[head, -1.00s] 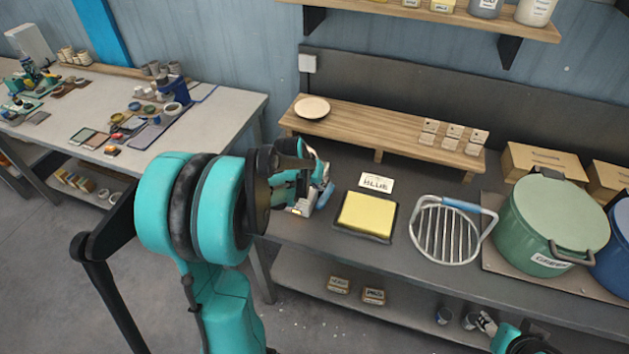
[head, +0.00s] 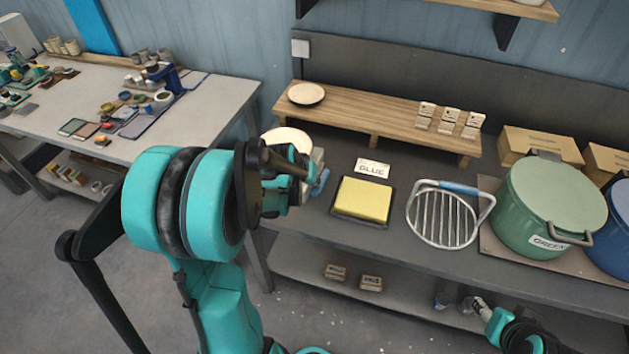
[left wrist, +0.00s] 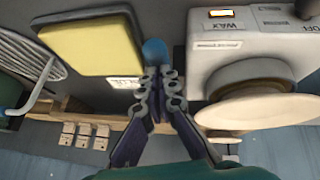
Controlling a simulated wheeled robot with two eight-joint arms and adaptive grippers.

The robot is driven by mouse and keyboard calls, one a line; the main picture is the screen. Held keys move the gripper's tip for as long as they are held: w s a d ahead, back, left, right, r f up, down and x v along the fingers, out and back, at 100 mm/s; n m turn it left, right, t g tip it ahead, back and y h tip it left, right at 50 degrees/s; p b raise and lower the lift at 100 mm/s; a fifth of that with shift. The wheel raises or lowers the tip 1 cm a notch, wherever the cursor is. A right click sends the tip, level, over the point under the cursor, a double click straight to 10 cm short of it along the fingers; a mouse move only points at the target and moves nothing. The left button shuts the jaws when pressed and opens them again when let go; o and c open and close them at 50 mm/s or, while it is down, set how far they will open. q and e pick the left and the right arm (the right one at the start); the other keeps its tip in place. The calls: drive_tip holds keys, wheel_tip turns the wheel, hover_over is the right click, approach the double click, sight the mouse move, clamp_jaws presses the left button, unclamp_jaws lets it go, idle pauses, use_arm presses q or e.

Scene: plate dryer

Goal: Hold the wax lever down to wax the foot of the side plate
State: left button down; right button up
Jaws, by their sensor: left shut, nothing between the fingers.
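The waxing machine (left wrist: 215,60) is a pale box with a WAX label and a lit orange lamp; in the head view my left arm hides much of it. The cream side plate (left wrist: 262,108) lies on its round top and also shows in the head view (head: 285,136). The blue-tipped wax lever (left wrist: 155,52) is beside the machine and shows in the head view (head: 320,184). My left gripper (left wrist: 157,75) is shut with nothing between its fingers, tips right at the lever's knob; contact is unclear. My right gripper (head: 474,304) is low at right, its fingers too small to read.
A yellow glue pad (head: 362,200) in a dark tray, a GLUE card (head: 373,168), a wire rack (head: 444,215) and a green pot (head: 550,205) stand along the bench. Behind is a wooden shelf (head: 370,119) with another plate (head: 306,93) and small cards.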

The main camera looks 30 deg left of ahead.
use_arm(q)
drive_tip(key=f+t+b, duration=0.1)
drive_tip(key=b, duration=0.1)
drive_tip(key=s+f+t+b, duration=0.1)
drive_tip(key=f+b, duration=0.1)
drive_tip(key=s+f+t+b, duration=0.1)
drive_tip(key=f+b, duration=0.1)
drive_tip(key=b, duration=0.1)
drive_tip(key=shift+d+t+y, duration=0.2)
drive_tip(key=shift+t+y, duration=0.2)
drive_tip(key=shift+s+f+b, duration=0.1)
drive_tip(key=shift+f+b, duration=0.9)
drive_tip(key=shift+b, duration=0.1)
drive_tip(key=shift+d, duration=0.1)
use_arm(e)
wheel_tip(320, 180, down, 10)
drive_tip(key=shift+r, duration=0.15)
use_arm(q)
drive_tip(key=shift+s+f, duration=0.15)
use_arm(e)
drive_tip(key=shift+s, duration=0.1)
